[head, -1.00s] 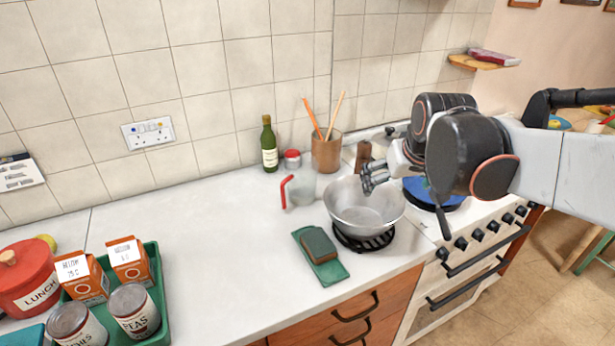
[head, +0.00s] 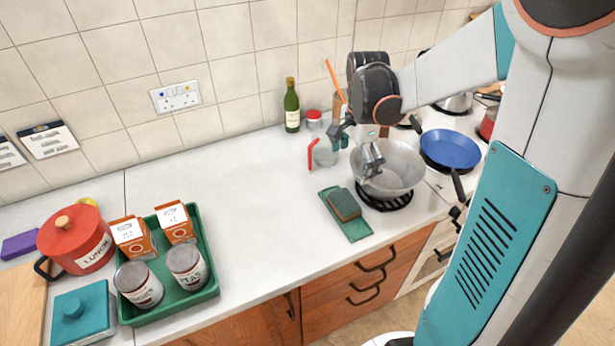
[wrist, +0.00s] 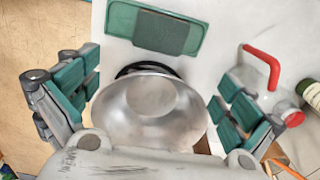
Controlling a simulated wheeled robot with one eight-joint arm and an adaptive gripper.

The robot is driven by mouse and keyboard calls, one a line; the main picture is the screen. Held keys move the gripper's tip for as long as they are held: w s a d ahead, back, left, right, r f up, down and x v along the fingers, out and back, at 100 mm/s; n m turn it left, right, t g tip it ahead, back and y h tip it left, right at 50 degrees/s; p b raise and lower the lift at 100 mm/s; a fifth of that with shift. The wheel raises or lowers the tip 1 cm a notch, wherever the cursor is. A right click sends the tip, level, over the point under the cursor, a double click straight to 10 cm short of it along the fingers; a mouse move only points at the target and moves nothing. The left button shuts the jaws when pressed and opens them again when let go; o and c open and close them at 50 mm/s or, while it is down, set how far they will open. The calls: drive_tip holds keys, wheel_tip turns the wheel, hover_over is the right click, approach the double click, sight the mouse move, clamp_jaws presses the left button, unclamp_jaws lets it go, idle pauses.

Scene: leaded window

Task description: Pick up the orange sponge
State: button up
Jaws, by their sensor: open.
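A block-shaped sponge (head: 343,204) with a dark green top and brownish sides lies on a green tray (head: 358,230), in front of and left of a metal bowl. In the wrist view the sponge (wrist: 160,32) is at the top centre on the tray (wrist: 121,18), and only its green top shows. I see no plainly orange sponge. My gripper (head: 355,148) is open and empty above the bowl's back left side, up and right of the sponge and apart from it. In the wrist view its fingers (wrist: 158,102) are spread on either side of the bowl.
The metal bowl (head: 402,165) stands on a black trivet (head: 388,201) close beside the tray. A jug (head: 325,153) with a red handle and a green bottle (head: 292,108) stand behind. A blue pan (head: 450,148) is right.

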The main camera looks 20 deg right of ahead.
drive_tip(key=b, duration=0.2)
hover_over(345, 201)
drive_tip(key=f, duration=0.8)
drive_tip(key=shift+w+d+f, duration=0.1)
drive_tip(key=shift+d+f, duration=0.2)
drive_tip(key=shift+f, duration=0.05)
drive_tip(key=f, duration=0.1)
drive_tip(key=f+b, duration=0.1)
drive_tip(key=f, duration=0.1)
drive_tip(key=f+b, duration=0.1)
drive_tip(key=shift+a+f, duration=0.2)
drive_tip(key=shift+a, duration=0.2)
drive_tip(key=shift+f, duration=0.5)
drive_tip(key=shift+r, duration=0.1)
drive_tip(key=c, duration=0.7)
drive_tip(key=shift+c, duration=0.3)
